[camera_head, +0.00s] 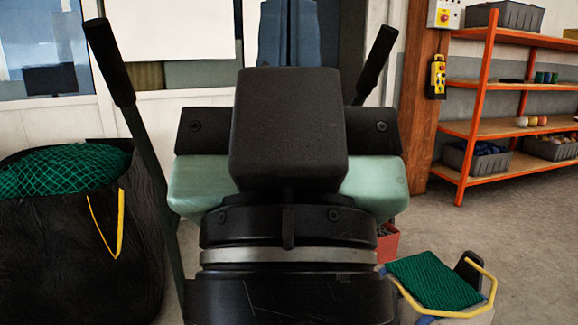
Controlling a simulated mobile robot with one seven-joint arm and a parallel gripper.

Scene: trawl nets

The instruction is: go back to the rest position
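My gripper (288,150) fills the middle of the camera_head view, seen from behind. Its dark housing and wide pale-green body stand up in front of the camera. My black wrist with a silver ring lies below it. The fingers are hidden behind the body, so I cannot see whether they are open or shut, or whether they hold anything.
A black bag (75,245) with green net (62,170) stands left. A yellow-edged container (470,312) with green netting (434,280) sits low right, near a red bin (388,243). An orange shelf (482,125) stands right. Black-gripped handles (110,62) rise beside my arm.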

